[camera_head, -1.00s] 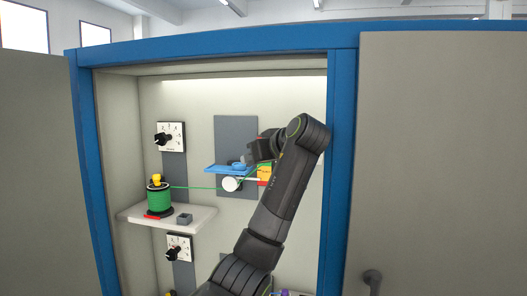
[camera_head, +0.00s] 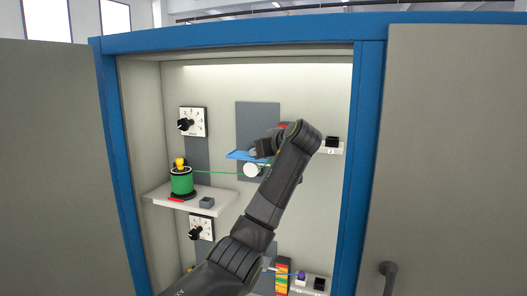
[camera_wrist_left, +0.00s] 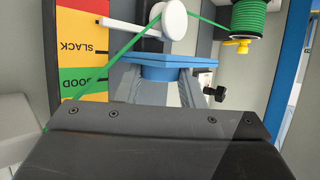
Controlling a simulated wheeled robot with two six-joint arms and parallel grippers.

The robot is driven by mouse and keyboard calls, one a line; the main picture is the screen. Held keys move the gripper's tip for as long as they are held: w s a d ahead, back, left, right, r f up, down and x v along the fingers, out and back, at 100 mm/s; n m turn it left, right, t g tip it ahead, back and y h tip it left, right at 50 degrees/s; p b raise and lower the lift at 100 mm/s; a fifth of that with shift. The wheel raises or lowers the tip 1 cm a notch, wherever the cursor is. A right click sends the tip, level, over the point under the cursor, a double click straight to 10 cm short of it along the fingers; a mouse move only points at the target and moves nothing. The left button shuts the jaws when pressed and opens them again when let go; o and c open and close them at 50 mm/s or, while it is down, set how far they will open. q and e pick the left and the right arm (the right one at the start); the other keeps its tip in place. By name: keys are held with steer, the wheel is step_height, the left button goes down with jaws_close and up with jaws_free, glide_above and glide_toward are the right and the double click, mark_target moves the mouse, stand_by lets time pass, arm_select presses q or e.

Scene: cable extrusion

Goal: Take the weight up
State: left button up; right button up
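The weight is a blue round piece (camera_wrist_left: 165,73) against the blue tray (camera_wrist_left: 172,59) in the left wrist view, which shows the scene upside down. In the head view the tray (camera_head: 240,155) is partly covered by my gripper, and the weight cannot be made out there. My left gripper (camera_wrist_left: 165,85) has its grey fingers spread on either side of the weight. Whether they touch it I cannot tell. In the head view the left gripper (camera_head: 256,152) is at the tray. My right gripper is not in view.
A green cable runs from the spool (camera_head: 182,183) on a shelf (camera_head: 160,195) past a white pulley (camera_head: 251,170). A gauge marked SLACK and GOOD (camera_wrist_left: 82,60) stands beside the tray. The blue cabinet frame (camera_head: 366,170) is right of my arm. A small black knob (camera_wrist_left: 214,94) is near the fingers.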

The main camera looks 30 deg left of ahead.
arm_select(q)
steer(key=c, duration=0.4)
steer(key=shift+r+p, duration=2.35)
steer(key=shift+r, duration=1.3)
steer(key=shift+c, duration=0.2)
steer(key=shift+s+d+f+b, duration=0.1)
steer(key=shift+s+d+b, duration=0.05)
steer(key=shift+s+b, duration=0.6)
steer(key=s, duration=0.1)
steer(key=s+b, duration=0.1)
steer(key=s+d+b, duration=0.1)
steer(key=shift+s+r, duration=0.2)
steer(key=shift+r, duration=0.1)
steer(key=shift+a, duration=0.1)
